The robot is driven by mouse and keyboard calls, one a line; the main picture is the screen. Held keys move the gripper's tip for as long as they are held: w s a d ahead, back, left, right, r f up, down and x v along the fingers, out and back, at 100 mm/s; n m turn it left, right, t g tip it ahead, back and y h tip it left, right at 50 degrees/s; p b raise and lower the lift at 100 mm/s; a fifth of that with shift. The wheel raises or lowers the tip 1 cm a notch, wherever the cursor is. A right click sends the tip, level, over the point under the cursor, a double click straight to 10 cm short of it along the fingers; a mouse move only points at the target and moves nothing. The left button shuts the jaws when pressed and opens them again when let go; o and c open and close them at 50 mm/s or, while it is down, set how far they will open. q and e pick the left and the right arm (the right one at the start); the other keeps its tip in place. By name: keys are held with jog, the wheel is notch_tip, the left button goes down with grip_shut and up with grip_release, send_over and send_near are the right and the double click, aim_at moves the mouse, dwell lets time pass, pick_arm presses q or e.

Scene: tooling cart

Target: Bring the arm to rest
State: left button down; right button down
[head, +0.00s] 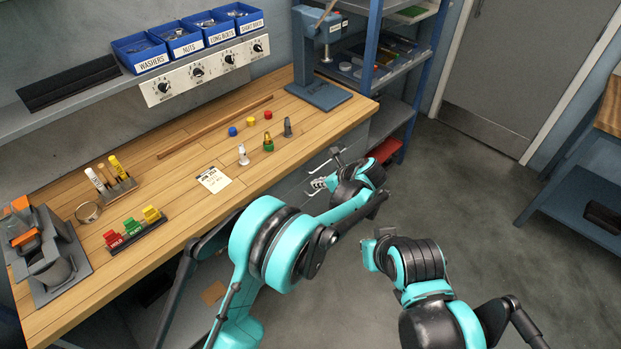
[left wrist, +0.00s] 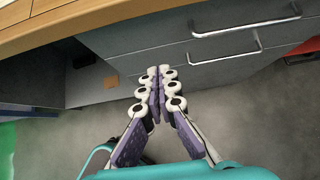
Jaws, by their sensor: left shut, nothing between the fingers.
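My left arm comes in from the left in the head view, and its left gripper (head: 318,184) is in front of the bench drawers, just off the bench's front edge. In the left wrist view the left gripper's fingers (left wrist: 159,88) are shut together with nothing between them. They point toward the grey drawer fronts (left wrist: 220,50), below the wooden bench edge. My right arm is bent over the floor at the lower right of the head view. Its gripper is not visible.
The wooden bench (head: 190,150) holds a card (head: 213,179), small tools, coloured pieces and a grey holder (head: 45,255). Drawer handles (left wrist: 245,27) stick out near the left gripper. A blue shelf rack (head: 395,70) stands beyond. The floor (head: 470,190) at right is clear.

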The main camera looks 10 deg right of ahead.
pick_arm(q)
jog(key=s+a+r+n+h, duration=0.1)
jog(key=s+a+r+n, duration=0.25)
jog(key=a, duration=0.25)
jog(key=s+a+r+n+g+h, duration=0.1)
jog(key=s+a+r+n, duration=0.25)
jog(key=a+r, duration=0.2)
jog(key=s+a+r+n+h, duration=0.1)
jog(key=s+a+r+n, duration=0.1)
jog(key=a+r+n, duration=0.4)
jog(key=s+a+f+n+h, duration=0.1)
jog(key=s+a+n, duration=0.2)
jog(key=s+n, duration=0.2)
jog(key=s+a+n, duration=0.4)
jog(key=s+n, duration=0.1)
jog(key=s, duration=0.4)
jog(key=s+a+f+n+t+h, duration=0.1)
jog(key=s+a+n, duration=0.3)
jog(key=s, duration=0.3)
jog(key=shift+a+f+n+h, duration=0.2)
jog(key=shift+f+n+h, duration=0.15)
jog(key=shift+n, duration=0.35)
